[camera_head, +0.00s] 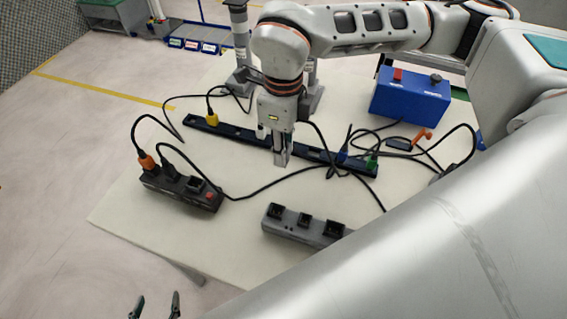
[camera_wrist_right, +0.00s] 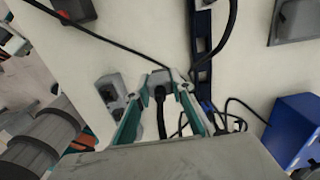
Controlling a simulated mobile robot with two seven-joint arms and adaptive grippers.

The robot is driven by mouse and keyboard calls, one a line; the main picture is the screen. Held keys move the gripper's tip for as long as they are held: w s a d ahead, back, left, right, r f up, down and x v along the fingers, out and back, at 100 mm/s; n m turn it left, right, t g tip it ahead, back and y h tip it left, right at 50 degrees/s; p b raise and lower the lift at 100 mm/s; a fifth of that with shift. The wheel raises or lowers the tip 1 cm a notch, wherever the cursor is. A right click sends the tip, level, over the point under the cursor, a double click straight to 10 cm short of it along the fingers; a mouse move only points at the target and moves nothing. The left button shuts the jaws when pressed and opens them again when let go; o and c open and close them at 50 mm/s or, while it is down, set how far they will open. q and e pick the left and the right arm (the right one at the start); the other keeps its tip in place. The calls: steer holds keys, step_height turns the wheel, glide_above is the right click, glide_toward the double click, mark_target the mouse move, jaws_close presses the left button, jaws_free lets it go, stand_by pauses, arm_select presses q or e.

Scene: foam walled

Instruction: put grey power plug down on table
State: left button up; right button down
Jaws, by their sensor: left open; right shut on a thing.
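The white table (camera_head: 120,215) lies in front of me. My right gripper (camera_head: 281,158) hangs over its middle, beside the long dark strip. In the right wrist view the right gripper (camera_wrist_right: 160,84) is shut on the grey power plug (camera_wrist_right: 159,77), whose black cable runs back between the fingers. The plug is mostly hidden by the fingers in the head view, and I cannot tell whether it touches the table. My left gripper (camera_head: 156,306) shows only its open, empty fingertips at the bottom edge, off the table.
A black power strip (camera_head: 180,189) with an orange plug (camera_head: 146,162) stands left. A grey power strip (camera_head: 300,226) is at the front. The long dark strip (camera_head: 235,133) carries yellow, blue and green plugs. A blue box (camera_head: 410,98) stands back right. Loose cables cross the middle; the left front is bare.

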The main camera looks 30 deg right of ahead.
steer(key=shift+f, duration=2.9)
steer(key=shift+f, duration=0.15)
steer(key=c, duration=1.8)
jaws_free()
steer(key=shift+o, duration=0.2)
step_height(320, 180, up, 12)
steer(key=shift+r, duration=0.2)
